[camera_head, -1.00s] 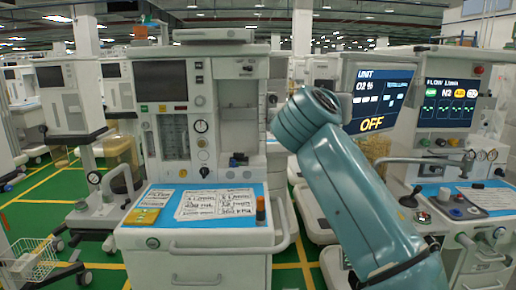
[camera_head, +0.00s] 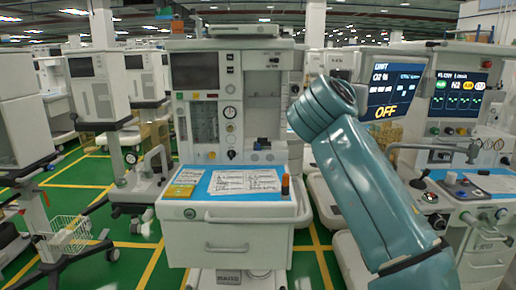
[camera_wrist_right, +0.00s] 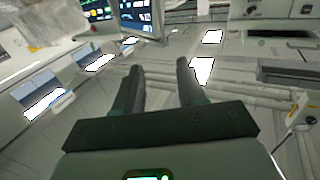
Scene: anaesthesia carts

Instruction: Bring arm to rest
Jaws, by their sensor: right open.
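My right arm (camera_head: 360,170), teal, rises from the lower right in the head view and bends at a rounded joint near the middle. Its gripper is not visible in the head view. In the right wrist view my right gripper (camera_wrist_right: 160,85) is open, with two dark fingers apart and nothing between them. It faces the ceiling lights (camera_wrist_right: 202,70). My left gripper is not in view.
An anaesthesia cart (camera_head: 228,237) stands ahead, with papers (camera_head: 243,181), a yellow packet (camera_head: 186,177) and an orange-and-dark bottle (camera_head: 285,187) on its blue top. Another cart (camera_head: 480,205) with screens is at right.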

